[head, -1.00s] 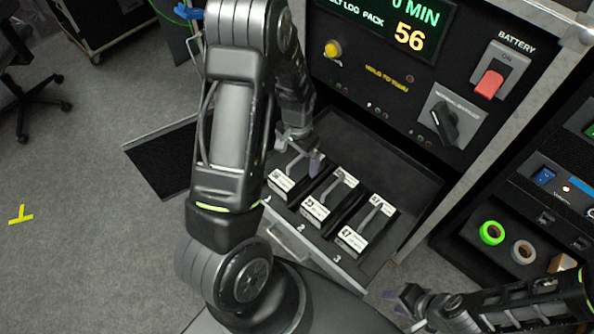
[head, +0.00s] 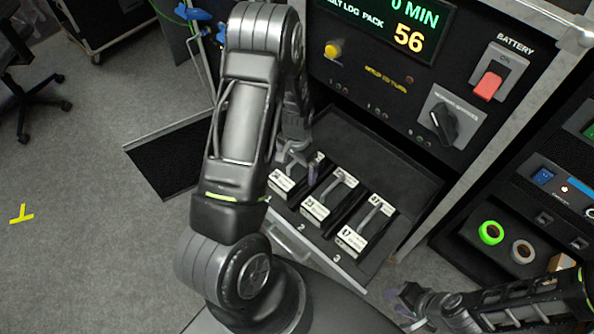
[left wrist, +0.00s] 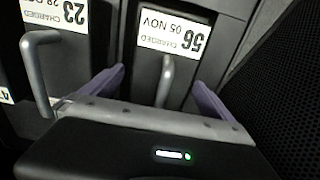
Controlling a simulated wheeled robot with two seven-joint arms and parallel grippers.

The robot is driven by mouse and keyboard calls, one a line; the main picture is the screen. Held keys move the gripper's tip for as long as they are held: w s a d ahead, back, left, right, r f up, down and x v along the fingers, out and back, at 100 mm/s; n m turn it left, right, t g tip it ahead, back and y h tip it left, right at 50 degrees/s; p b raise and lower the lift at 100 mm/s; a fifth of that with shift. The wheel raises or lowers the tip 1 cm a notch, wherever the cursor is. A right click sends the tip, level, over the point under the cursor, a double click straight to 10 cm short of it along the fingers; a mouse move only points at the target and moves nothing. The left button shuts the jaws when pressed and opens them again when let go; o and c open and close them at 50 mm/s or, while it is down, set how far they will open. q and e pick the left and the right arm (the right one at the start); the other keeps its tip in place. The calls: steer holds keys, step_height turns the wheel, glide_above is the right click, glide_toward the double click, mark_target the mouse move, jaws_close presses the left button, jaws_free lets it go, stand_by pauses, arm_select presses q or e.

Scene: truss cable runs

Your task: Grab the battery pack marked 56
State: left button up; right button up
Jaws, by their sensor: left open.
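The battery pack marked 56 (left wrist: 172,36) shows in the left wrist view, its label upside down and reading "CHARGED 05 NOV". Its grey bar handle (left wrist: 165,76) stands between the two purple fingers of my left gripper (left wrist: 160,90), which is open, with a gap on each side. In the head view this pack (head: 281,181) sits in the leftmost slot of the drawer, partly hidden by my left gripper (head: 299,170) above it. My right gripper (head: 408,297) is at the lower right, away from the drawer; its opening is unclear.
The pack marked 23 (left wrist: 62,12) lies beside pack 56, its handle close to my left finger. A third pack (head: 351,240) fills the right slot. The cabinet panel (head: 385,85) rises behind the drawer (head: 400,205); its screen shows 56.

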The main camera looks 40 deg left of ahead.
arm_select(q)
steer(key=shift+c, duration=0.6)
steer(key=shift+w, duration=0.1)
jaws_close()
stand_by(0.4)
steer(key=shift+r, duration=0.1)
step_height(320, 180, up, 10)
steer(key=shift+f, duration=0.1)
stand_by(0.4)
stand_by(0.5)
